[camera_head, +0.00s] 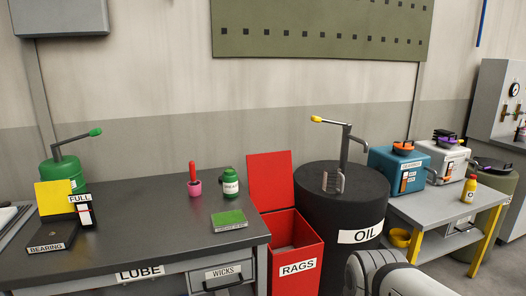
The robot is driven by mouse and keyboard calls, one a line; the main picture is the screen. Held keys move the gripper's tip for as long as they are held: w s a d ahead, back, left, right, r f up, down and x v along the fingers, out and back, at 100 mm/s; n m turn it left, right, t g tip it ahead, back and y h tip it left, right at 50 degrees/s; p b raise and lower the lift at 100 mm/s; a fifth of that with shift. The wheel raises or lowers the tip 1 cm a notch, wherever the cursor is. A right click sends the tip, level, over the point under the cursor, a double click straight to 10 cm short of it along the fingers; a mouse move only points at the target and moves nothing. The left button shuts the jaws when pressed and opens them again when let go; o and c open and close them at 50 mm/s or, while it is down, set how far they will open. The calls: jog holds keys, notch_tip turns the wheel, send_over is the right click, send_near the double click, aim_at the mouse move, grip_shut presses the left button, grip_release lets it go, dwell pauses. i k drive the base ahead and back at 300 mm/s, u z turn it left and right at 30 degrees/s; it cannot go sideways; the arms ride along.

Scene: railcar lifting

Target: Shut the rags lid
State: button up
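The red rags bin (297,268) stands on the floor between the lube bench and the black oil drum, with a white "RAGS" label on its front. Its red lid (270,180) is open, standing nearly upright at the back of the bin. The bin's mouth is uncovered, and something greyish shows inside. A pale rounded link with dark bands at the bottom right, in front of the oil drum, looks like part of my arm. My gripper is not in view.
The black oil drum (345,215), with a yellow-tipped pump lever (330,121), stands close to the bin's right. The lube bench (130,235) is close on the left, with a green box (229,220) near its right edge. A grey table (440,204) stands farther right.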

aim_at(271, 182)
jog(key=u, duration=0.1)
jog(key=k, duration=0.4)
jog(key=z, duration=0.8)
jog(key=i, duration=2.3)
jog(key=u, duration=0.8)
jog(key=i, duration=0.45)
jog(key=u, duration=0.5)
